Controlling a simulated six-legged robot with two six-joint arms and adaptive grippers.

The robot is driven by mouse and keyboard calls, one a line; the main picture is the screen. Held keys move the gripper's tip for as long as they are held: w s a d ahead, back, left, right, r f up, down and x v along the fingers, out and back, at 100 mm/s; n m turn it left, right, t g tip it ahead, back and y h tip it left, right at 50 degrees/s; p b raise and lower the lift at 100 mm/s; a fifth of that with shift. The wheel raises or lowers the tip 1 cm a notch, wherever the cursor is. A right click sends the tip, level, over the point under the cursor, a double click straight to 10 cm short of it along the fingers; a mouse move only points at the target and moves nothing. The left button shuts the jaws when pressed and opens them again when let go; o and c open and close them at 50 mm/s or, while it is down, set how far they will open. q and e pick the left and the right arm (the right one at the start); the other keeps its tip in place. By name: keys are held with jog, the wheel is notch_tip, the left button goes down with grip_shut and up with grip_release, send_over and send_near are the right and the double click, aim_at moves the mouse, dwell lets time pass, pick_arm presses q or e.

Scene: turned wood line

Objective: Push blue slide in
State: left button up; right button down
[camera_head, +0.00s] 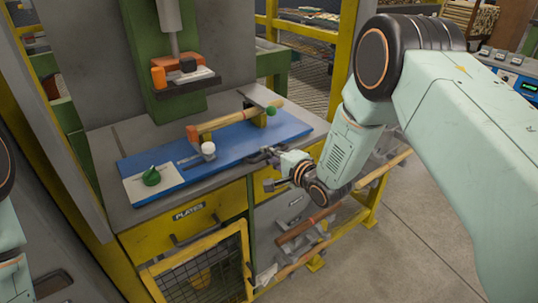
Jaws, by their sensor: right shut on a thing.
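The blue slide (235,146) is a long flat blue plate lying across the grey bench top. It carries a wooden bar (226,120) on supports, a white ball knob (208,149), a green knob (271,111) and a pale panel with a green dial (151,177) at its left end. My right gripper (265,156) is at the slide's front edge, right of its middle, shut on what looks like a dark handle there. The jaws are small in view, and the exact grip is hard to see. Part of my left arm shows at the left edge; its gripper is out of view.
A green press column with an orange and black head (182,74) stands behind the slide. Below the bench top are a yellow drawer marked PLATES (185,222) and a mesh door (200,276). A rack with wooden rods (310,225) is at the lower right. Floor at right is clear.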

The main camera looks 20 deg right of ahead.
aim_at(248, 139)
jog(key=shift+w, duration=0.1)
dwell(0.4)
jog(key=b+x, duration=0.1)
jog(key=x, duration=0.1)
jog(key=r+b+x, duration=0.1)
jog(key=x, duration=0.2)
jog(key=b+x, duration=0.2)
jog(key=x, duration=0.1)
jog(key=shift+w+r, duration=0.15)
jog(key=shift+r, duration=0.1)
jog(key=shift+w, duration=0.15)
jog(key=shift+r, duration=0.25)
jog(key=c, duration=1.8)
grip_release()
jog(key=shift+o, duration=0.6)
jog(key=shift+f, duration=0.1)
